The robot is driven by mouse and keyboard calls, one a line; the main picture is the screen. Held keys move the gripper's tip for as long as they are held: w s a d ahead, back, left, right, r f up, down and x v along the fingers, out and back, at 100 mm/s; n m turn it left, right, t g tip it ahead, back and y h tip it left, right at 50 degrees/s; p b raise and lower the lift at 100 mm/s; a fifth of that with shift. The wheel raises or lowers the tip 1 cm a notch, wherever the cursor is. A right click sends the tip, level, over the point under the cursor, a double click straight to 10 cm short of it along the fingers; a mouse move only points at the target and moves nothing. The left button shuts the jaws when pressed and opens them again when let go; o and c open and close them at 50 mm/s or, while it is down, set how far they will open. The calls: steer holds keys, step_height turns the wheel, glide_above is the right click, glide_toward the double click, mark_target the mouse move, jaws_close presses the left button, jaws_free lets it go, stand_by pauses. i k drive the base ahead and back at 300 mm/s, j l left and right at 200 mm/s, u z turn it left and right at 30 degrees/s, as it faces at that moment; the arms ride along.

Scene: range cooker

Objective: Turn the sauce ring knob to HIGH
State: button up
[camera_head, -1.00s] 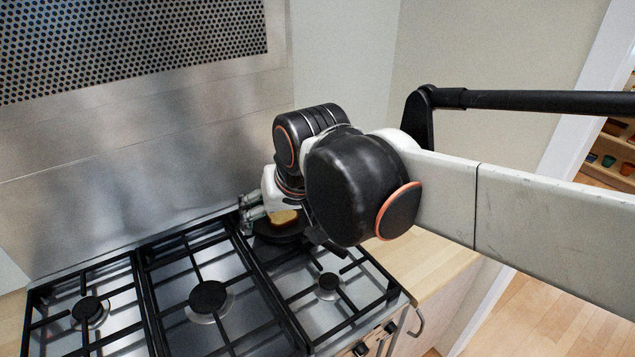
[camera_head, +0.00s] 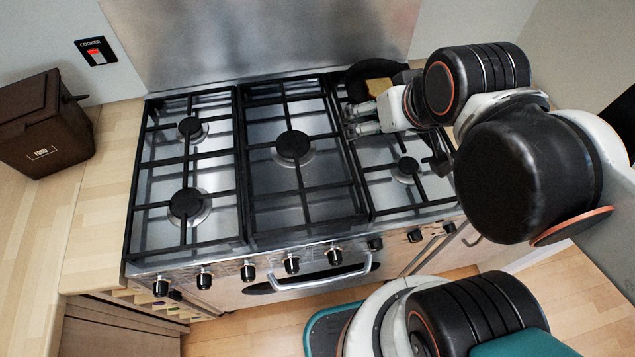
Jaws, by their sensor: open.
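A row of several black knobs runs along the cooker's front panel, from the far left knob (camera_head: 160,287) past a middle knob (camera_head: 291,262) to the right end knob (camera_head: 449,227). Their markings are too small to read, so I cannot tell which is the sauce ring knob or where any pointer stands. My gripper (camera_head: 356,120) is open, above the right side of the hob. It is in front of the frying pan, and well behind and above the knobs. It appears to hold nothing.
A dark frying pan (camera_head: 357,78) with a slice of bread (camera_head: 381,88) sits at the back right. Black pan grates (camera_head: 243,150) cover the hob. A silver oven handle (camera_head: 320,279) juts out below the knobs. A brown food bin (camera_head: 42,125) stands on the left counter.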

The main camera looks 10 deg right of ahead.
mark_target(292, 262)
steer(key=k+u, duration=0.2)
steer(key=u, duration=0.75)
